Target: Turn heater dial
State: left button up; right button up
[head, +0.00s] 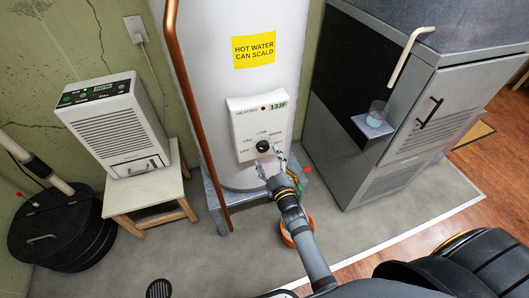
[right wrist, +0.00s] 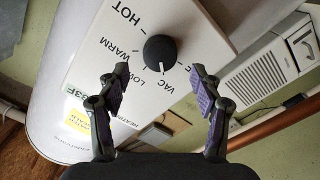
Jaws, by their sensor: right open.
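The heater dial (head: 263,146) is a round black knob on the white control panel (head: 248,117) of the water heater. In the right wrist view, the dial (right wrist: 160,51) has a white mark facing the bottom of the picture, near LOW and VAC. The label nearest the mark is hard to tell. My right gripper (head: 268,166) is in front of the panel, just below the dial. In its wrist view, the right gripper (right wrist: 160,71) is open, with one finger each side of the dial's line and nothing between them. Contact is not visible. My left gripper is not in view.
A copper pipe (head: 186,90) runs down left of the panel. An orange bucket (head: 288,240) stands below my right arm. A dehumidifier (head: 112,125) on a stool stands left.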

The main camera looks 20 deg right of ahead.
aim_at(263, 148)
jog(key=shift+w, duration=1.8)
jog(key=c, duration=1.2)
jog(key=shift+o, duration=0.2)
